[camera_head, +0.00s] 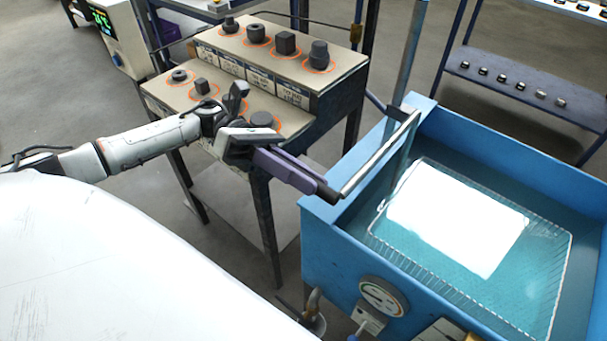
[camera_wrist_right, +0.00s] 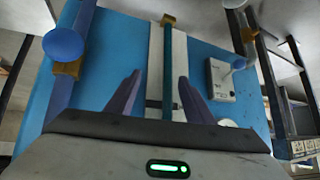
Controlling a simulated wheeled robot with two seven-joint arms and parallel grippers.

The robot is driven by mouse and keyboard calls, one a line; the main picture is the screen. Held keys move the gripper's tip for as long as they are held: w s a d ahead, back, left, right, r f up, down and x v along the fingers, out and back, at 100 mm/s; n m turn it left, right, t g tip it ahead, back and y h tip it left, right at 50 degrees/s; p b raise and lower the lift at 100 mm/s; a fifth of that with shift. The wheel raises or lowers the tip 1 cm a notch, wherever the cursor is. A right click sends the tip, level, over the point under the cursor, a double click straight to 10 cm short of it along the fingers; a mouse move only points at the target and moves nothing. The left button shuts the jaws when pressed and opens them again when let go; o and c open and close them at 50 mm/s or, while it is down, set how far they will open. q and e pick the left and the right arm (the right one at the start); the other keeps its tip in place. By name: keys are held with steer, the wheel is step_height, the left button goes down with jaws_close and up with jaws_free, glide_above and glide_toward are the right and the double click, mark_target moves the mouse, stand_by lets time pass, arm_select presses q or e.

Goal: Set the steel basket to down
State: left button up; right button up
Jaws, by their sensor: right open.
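The steel basket (camera_head: 552,300), a wire mesh basket, sits inside the blue tank (camera_head: 335,245) in the head view, in teal liquid. A bright white patch covers much of it. A pale metal bar (camera_head: 380,153) slants over the tank's left corner. My left gripper (camera_head: 318,190) has its purple fingers at the near end of this bar; contact and finger gap are unclear. My right gripper (camera_wrist_right: 157,98) shows in the right wrist view, its two purple fingers apart. A dark vertical pole (camera_wrist_right: 167,65) stands between them in the picture, in front of a blue panel (camera_wrist_right: 120,45).
A stepped stand (camera_head: 320,75) with several dark metal parts is behind my left arm. A gauge (camera_head: 383,297) is on the tank front. A blue shelf (camera_head: 520,90) with small parts stands at the back right. The right wrist view shows a white switch box (camera_wrist_right: 220,80).

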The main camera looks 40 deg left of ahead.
arm_select(q)
jaws_close()
steer(key=shift+f+b, duration=0.45)
steer(key=shift+s+f+b, duration=0.1)
steer(key=shift+f+b, duration=4.05)
steer(key=shift+f, duration=0.25)
arm_select(e)
step_height(320, 180, down, 6)
steer(key=a, duration=0.1)
steer(key=shift+f+y, duration=0.15)
steer(key=shift+y, duration=0.15)
arm_select(q)
steer(key=o, duration=0.8)
jaws_free()
steer(key=shift+r, duration=0.15)
arm_select(e)
steer(key=shift+w, duration=0.15)
steer(key=shift+w, duration=0.1)
